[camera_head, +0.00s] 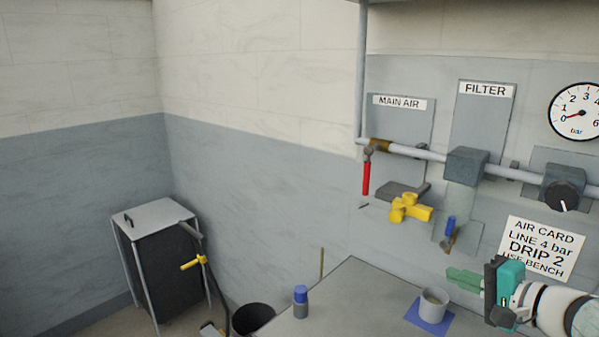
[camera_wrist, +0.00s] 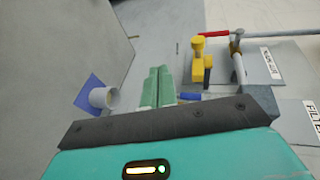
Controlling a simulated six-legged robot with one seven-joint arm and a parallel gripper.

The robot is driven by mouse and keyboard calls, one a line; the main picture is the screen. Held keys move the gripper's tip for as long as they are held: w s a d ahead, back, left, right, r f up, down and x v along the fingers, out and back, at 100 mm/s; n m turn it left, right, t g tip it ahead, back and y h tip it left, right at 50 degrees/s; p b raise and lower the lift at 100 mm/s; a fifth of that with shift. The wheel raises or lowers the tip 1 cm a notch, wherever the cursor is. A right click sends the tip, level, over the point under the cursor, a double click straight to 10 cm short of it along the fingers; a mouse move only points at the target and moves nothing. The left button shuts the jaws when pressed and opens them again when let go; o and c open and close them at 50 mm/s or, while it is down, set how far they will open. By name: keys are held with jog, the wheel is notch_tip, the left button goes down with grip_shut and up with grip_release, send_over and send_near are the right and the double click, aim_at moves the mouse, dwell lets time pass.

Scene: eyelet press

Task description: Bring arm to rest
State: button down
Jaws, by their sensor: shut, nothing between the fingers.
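My gripper (camera_head: 464,279) is at the lower right of the head view, its green fingers pointing left above the grey bench. The fingers are closed together with nothing between them. In the wrist view my gripper (camera_wrist: 158,86) also shows its two green fingers side by side. A white cup (camera_head: 433,303) on a blue square mat (camera_head: 428,322) is on the bench just below the fingers, apart from them in the picture.
The grey bench (camera_head: 345,300) also holds a blue-capped bottle (camera_head: 300,301). Behind are the red-handled main air valve (camera_head: 366,177), yellow fitting (camera_head: 408,208), filter (camera_head: 465,170), knobbed regulator (camera_head: 563,190) and gauge (camera_head: 577,111). A dark cabinet (camera_head: 165,265) and black bin (camera_head: 254,319) stand left.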

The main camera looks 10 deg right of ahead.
jog(key=s+a+f+n+g+h, duration=0.1)
jog(key=s+a+f+n+g, duration=0.1)
jog(key=a, duration=0.5)
jog(key=s+a+f+n+g+h, duration=0.2)
jog(key=s+a+n+g, duration=0.1)
jog(key=a+n, duration=0.3)
jog(key=s+a+f+n+g+h, duration=0.2)
jog(key=s+a+n, duration=0.3)
jog(key=a, duration=0.4)
jog(key=shift+a+f+g, duration=0.15)
jog(key=shift+f+g, duration=0.15)
jog(key=shift+g, duration=0.4)
